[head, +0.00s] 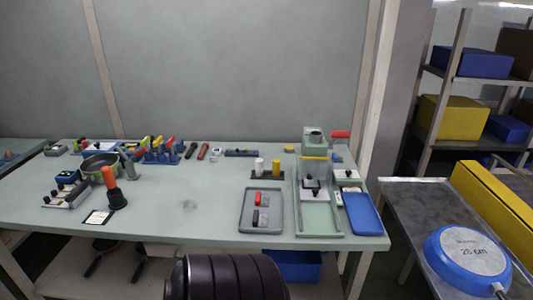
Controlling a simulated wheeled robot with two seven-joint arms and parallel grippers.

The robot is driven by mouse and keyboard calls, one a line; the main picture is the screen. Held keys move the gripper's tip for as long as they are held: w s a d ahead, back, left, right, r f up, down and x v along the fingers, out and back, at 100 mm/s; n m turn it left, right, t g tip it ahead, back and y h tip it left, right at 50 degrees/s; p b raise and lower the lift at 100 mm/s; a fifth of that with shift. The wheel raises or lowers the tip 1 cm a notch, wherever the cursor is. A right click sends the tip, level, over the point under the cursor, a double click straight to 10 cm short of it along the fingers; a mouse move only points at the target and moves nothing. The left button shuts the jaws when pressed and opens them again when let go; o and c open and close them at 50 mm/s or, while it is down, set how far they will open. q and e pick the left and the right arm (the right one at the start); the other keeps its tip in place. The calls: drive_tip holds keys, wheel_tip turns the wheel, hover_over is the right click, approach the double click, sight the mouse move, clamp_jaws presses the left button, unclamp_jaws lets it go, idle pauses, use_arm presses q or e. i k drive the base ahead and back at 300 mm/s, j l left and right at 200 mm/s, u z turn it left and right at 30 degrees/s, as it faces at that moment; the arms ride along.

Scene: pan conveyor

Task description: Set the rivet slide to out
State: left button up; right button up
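A pale green fixture (321,219) stands at the right end of the worktable, with a press head and a red handle (340,134) at its back. A white block with a dark knob (312,184) sits in the fixture's channel. Small white blocks with black knobs sit at its right side, one further back (348,174) and one nearer (338,198). I cannot tell which of these is the rivet slide, nor read its position. Neither of my grippers shows in the head view.
A grey tray (244,226) with small red and black parts lies left of the fixture; a blue tray (366,226) lies right. A pan (101,163), an orange-topped tool (114,193) and tool racks occupy the left. The table's middle is clear. A blue disc (440,258) lies at right.

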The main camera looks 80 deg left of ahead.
sight(314, 190)
drive_tip(key=u, duration=2.05)
